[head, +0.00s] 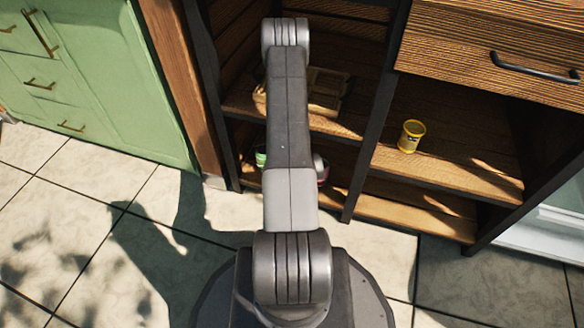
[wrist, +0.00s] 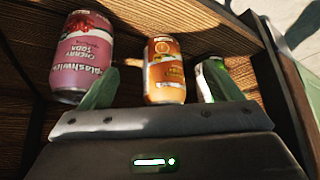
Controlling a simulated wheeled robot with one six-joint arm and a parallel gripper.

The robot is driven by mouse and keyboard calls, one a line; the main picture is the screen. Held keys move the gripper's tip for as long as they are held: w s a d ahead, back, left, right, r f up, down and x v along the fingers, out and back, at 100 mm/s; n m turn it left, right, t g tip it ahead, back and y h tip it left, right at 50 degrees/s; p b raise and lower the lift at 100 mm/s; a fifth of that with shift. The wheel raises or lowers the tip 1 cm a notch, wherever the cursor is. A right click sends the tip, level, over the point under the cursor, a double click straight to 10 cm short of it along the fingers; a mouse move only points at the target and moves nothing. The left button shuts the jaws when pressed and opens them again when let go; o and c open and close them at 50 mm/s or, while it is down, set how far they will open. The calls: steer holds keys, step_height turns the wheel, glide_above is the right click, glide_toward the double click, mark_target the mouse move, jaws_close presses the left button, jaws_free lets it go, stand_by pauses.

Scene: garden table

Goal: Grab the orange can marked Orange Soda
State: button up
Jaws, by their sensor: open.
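In the wrist view, the orange can (wrist: 164,72) stands on a wooden shelf, its label upside down in the picture. My gripper (wrist: 165,85) is open, with one green finger on each side of the orange can in the picture. I cannot tell how far the can reaches between the fingers. The can is not visible in the head view, where my arm covers part of the lower shelf.
In the wrist view, a pink Cherry Soda can (wrist: 82,58) stands left of the orange can. A green can (wrist: 208,78) stands to the right, partly behind a finger. In the head view, a yellow can (head: 411,136) sits on the right shelf (head: 455,165).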

steer(key=w, duration=0.2)
steer(key=w+a+b, duration=0.1)
steer(key=w, duration=0.1)
steer(key=w+a, duration=0.1)
steer(key=w, duration=0.1)
steer(key=shift+w, duration=0.15)
steer(key=shift+b+x, duration=0.65)
steer(key=shift+x, duration=0.85)
steer(key=shift+c, duration=0.3)
steer(key=c, duration=1.2)
steer(key=shift+c, duration=0.2)
steer(key=shift+r, duration=0.1)
